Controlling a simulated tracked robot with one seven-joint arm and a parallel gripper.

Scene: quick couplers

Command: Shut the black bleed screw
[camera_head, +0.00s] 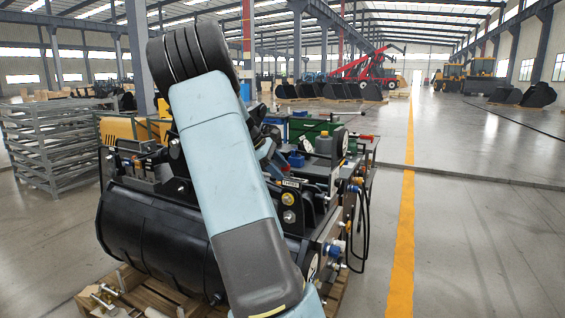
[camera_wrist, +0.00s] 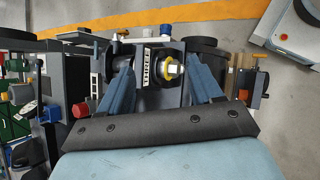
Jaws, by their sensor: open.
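My gripper (camera_wrist: 163,78) is open in the wrist view, its two blue fingers apart on either side of a silver hex fitting with a yellow ring (camera_wrist: 176,68). A white lettered plate (camera_wrist: 150,66) stands beside that fitting. Nothing is held between the fingers. I cannot single out the black bleed screw for certain; small dark parts sit near the fitting and at the right of the wrist view. In the head view my pale blue arm hides most of the gripper; the lettered plate (camera_head: 290,183) shows just right of the arm.
A large black bucket attachment (camera_head: 150,235) sits on a wooden pallet (camera_head: 160,295). Coloured couplings and black hoses (camera_head: 362,225) stick out at the right of the equipment. A red knob (camera_wrist: 81,110) is left of my fingers.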

